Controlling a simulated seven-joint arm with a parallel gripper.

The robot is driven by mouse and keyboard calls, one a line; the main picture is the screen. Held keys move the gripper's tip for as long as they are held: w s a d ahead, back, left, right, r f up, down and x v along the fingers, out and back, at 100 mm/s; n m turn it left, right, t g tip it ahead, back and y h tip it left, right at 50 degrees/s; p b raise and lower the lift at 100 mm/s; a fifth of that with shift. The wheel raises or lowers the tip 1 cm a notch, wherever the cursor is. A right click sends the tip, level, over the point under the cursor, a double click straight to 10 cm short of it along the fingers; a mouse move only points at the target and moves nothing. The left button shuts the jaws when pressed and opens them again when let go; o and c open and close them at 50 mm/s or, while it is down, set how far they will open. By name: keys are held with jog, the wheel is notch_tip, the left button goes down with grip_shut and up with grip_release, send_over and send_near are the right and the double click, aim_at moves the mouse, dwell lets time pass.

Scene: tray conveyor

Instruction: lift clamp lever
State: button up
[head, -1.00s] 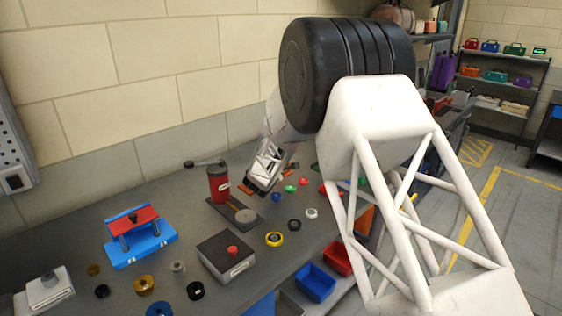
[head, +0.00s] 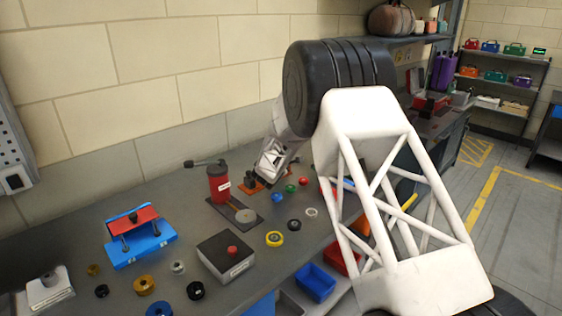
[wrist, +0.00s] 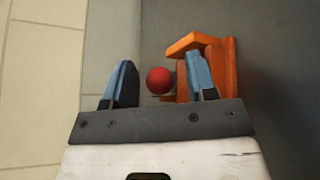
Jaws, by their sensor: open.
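An orange clamp (wrist: 232,75) stands to the right in the wrist view, with an upright plate and a top arm reaching left. A red ball knob (wrist: 159,80), seemingly the end of the clamp lever, shows at its left; most of the lever is hidden. My gripper (wrist: 158,60) is open, with one blue-grey finger on each side of the knob. The right finger overlaps the clamp in the picture. Contact with the knob cannot be told. In the head view my gripper (head: 260,180) is low over the bench at the clamp, which is mostly hidden.
A red cylinder press (head: 219,185) with a dark lever stands left of my gripper. Several small coloured knobs (head: 290,187) lie to the right. A grey box with a red button (head: 226,257) and a blue-and-red fixture (head: 140,240) stand nearer. The wall is close behind.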

jog(key=shift+c, duration=0.5)
grip_shut()
jog(key=shift+w+a+r, duration=0.1)
jog(key=shift+r, duration=0.1)
jog(key=shift+w+a+r+n+g, duration=0.2)
jog(key=shift+a+r+n+g, duration=0.05)
jog(key=shift+r+n+g, duration=0.3)
jog(key=shift+w+a+r+n+g, duration=0.2)
jog(key=shift+r+n+g, duration=0.25)
jog(key=shift+n, duration=0.2)
jog(key=shift+w+a+r+n+g+h, duration=0.4)
jog(key=shift+n+g+h, duration=0.15)
jog(key=shift+n, duration=0.1)
jog(key=shift+w+a+r+n+g+h, duration=0.35)
jog(key=shift+n+g+h, duration=0.1)
jog(key=shift+n+g, duration=0.15)
jog(key=shift+w+a+r+n+g+h, duration=0.3)
jog(key=shift+w+a+n+g+h, duration=0.5)
jog(key=shift+n, duration=0.25)
jog(key=shift+w+a+n+g+h, duration=0.85)
jog(key=shift+n+g+h, duration=0.2)
jog(key=shift+n, duration=0.25)
